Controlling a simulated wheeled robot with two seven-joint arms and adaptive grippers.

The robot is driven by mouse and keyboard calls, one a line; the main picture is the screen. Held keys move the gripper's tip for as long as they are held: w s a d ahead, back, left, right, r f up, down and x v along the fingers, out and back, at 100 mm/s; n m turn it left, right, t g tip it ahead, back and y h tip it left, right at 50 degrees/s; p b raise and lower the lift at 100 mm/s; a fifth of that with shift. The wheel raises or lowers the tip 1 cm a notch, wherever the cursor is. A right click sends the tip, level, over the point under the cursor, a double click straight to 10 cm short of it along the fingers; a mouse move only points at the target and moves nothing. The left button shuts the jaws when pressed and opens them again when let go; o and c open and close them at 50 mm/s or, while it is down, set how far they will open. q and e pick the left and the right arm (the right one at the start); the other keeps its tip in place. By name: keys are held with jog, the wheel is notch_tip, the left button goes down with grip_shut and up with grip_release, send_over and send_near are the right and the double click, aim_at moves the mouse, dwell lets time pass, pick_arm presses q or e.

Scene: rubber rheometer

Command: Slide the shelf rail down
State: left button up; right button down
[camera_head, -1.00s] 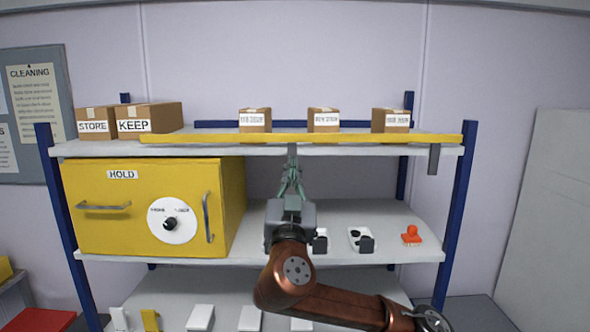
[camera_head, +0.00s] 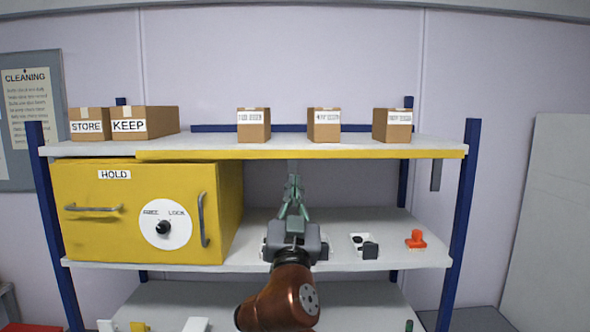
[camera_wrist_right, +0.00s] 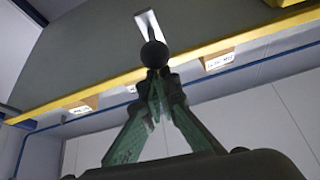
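The yellow shelf rail (camera_head: 300,154) runs along the front edge of the upper shelf (camera_head: 200,145), with the white shelf top showing above it. A short grey handle (camera_head: 293,167) hangs from the rail's middle. In the right wrist view the handle is a pale bar (camera_wrist_right: 149,24) with a dark round knob (camera_wrist_right: 154,53), and the rail (camera_wrist_right: 110,85) crosses behind it. My right gripper (camera_head: 294,185) points up below the rail. Its fingertips (camera_wrist_right: 157,76) are closed together at the knob. My left gripper is not in view.
Several cardboard boxes (camera_head: 324,125) stand on the upper shelf. A yellow HOLD cabinet (camera_head: 140,235) fills the left of the middle shelf. Small devices (camera_head: 364,246) and an orange item (camera_head: 416,240) lie right of my gripper. A grey tab (camera_head: 436,174) hangs at the rail's right end.

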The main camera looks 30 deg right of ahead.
jog(key=shift+w+f, duration=0.15)
jog(key=shift+f, duration=0.05)
notch_tip(320, 180, up, 5)
jog(key=p, duration=0.4)
jog(key=b+v, duration=0.2)
jog(key=v, duration=0.9)
jog(key=shift+d, duration=0.2)
jog(key=shift+s+f, duration=0.1)
jog(key=shift+s, duration=0.1)
jog(key=shift+w+f, duration=0.1)
